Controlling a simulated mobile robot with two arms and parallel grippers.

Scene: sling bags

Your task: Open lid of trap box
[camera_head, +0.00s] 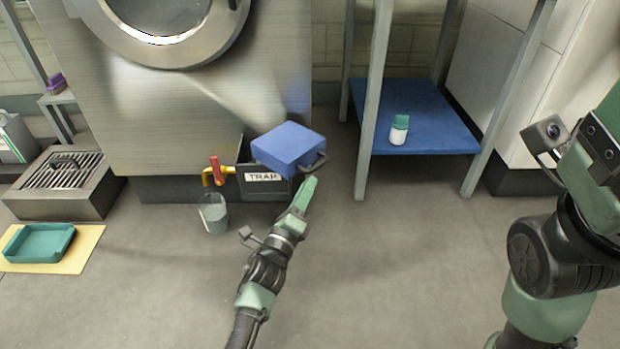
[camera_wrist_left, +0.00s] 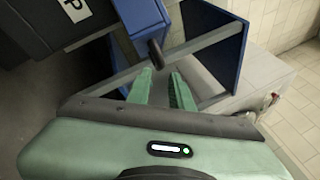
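The trap box (camera_head: 241,184) is a dark box with a white TRAP label, low against the steel machine. Its blue lid (camera_head: 285,143) sits at a slant over the box's right part, with a dark handle (camera_head: 315,164) on its right side. My left gripper (camera_head: 310,182) is just below the handle. In the left wrist view the lid (camera_wrist_left: 141,13) and the handle's end (camera_wrist_left: 156,54) show just beyond the fingers (camera_wrist_left: 160,80), which are apart with nothing visible between them. Whether they touch the handle I cannot tell. My right arm stands at the right; its fingers are out of view.
A red-handled valve (camera_head: 216,170) on a yellow pipe and a grey bucket (camera_head: 213,214) stand left of the box. A metal rack with a blue shelf (camera_head: 430,115) holding a green-capped bottle (camera_head: 399,130) is to the right. A teal tray (camera_head: 38,243) lies far left. The middle floor is clear.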

